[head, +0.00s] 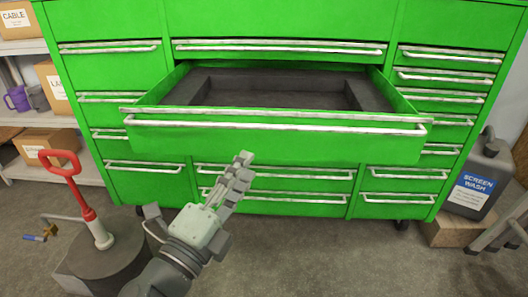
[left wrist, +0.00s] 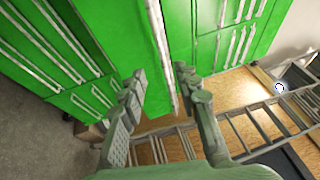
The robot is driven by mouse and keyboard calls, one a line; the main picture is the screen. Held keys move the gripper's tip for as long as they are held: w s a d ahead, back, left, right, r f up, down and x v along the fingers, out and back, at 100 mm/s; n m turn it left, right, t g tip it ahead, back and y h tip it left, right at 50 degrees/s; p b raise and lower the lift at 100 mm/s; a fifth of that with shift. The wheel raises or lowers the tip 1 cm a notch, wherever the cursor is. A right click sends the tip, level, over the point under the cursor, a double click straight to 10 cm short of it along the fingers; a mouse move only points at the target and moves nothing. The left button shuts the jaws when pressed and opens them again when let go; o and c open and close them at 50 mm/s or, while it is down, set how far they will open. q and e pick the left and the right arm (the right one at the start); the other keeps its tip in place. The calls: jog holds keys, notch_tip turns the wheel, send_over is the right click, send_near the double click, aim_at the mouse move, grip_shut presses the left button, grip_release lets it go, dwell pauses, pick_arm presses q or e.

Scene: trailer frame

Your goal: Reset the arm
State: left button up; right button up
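My left gripper (head: 238,172) is in front of the green tool cabinet (head: 110,25), just below the front of its pulled-out drawer (head: 270,139). In the left wrist view its two fingers (left wrist: 160,85) are spread apart, with nothing held between them. The drawer's green front edge and silver handle show behind the gap between the fingers. In the head view the fingers overlap the drawer's lower edge; I cannot tell whether they touch it. The open drawer has a dark lining and looks empty. My right gripper is in neither view.
A dark round base with a red-handled tool (head: 75,190) stands at the lower left. Shelves with cardboard boxes (head: 45,143) are on the left. A black screen wash can (head: 478,180) stands on a wooden block at the right. A ladder (left wrist: 265,118) shows in the left wrist view.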

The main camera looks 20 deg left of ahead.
pick_arm(q)
jog(key=a+f+n+g+y, duration=0.2)
jog(key=a+f+n+g, duration=0.15)
jog(key=f, duration=0.45)
jog(key=a+f+n+g+y, duration=0.2)
jog(key=a+f+n, duration=0.2)
jog(key=f, duration=0.4)
jog(key=a+f+n+g+y, duration=0.2)
jog(key=a+f+n+g, duration=0.15)
jog(key=f, duration=0.45)
jog(key=s+d+f+n+g+h, duration=0.1)
jog(key=s+f+n+g, duration=0.2)
jog(key=s+f, duration=0.3)
jog(key=s+d+f+n+g+h, duration=0.1)
jog(key=s+f+n+g, duration=0.3)
jog(key=f, duration=1)
jog(key=s, duration=0.3)
jog(key=shift+s+d+f+n+g, duration=0.2)
jog(key=shift+d+f+n+g, duration=0.1)
jog(key=shift+d+f+g, duration=0.1)
